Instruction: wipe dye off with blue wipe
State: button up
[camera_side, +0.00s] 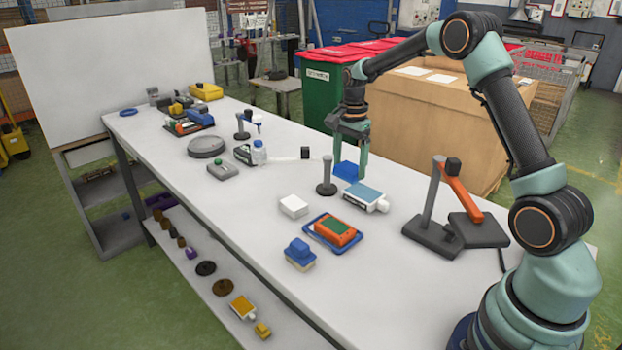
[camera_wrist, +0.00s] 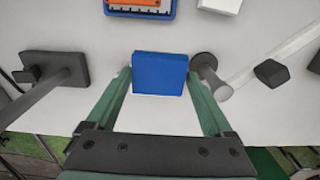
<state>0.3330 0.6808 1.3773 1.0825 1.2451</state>
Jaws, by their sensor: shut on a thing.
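The blue wipe (camera_side: 345,171) is a small blue block with a pale underside, on or just above the white table. My gripper (camera_side: 350,168) points down at it and is shut on it. In the wrist view the wipe (camera_wrist: 160,70) sits between the two green fingertips of my gripper (camera_wrist: 158,84). I cannot tell whether its underside touches the table. I can make out no dye patch in either view; any dye under the wipe is hidden.
A grey post on a round base (camera_side: 326,187) stands close by the wipe. A white-and-blue box (camera_side: 366,196), a white block (camera_side: 293,206) and a blue tray (camera_side: 316,239) with an orange device lie nearer the front. An orange-armed stand (camera_side: 440,225) is at the right.

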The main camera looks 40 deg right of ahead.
aim_at(348, 234)
jog(key=a, duration=1.1)
jog(key=shift+s+d+f, duration=0.1)
jog(key=shift+s+f, duration=0.05)
jog(key=shift+f, duration=0.8)
jog(key=shift+s+d+f, duration=0.1)
jog(key=shift+s+f, duration=0.05)
jog(key=shift+f, duration=0.8)
jog(key=shift+s+f, duration=0.15)
jog(key=shift+f, duration=0.8)
jog(key=shift+s+f, duration=0.2)
jog(key=shift+f, duration=0.55)
jog(key=shift+s, duration=3.9)
jog(key=shift+w, duration=4.2)
notch_tip(348, 234, up, 8)
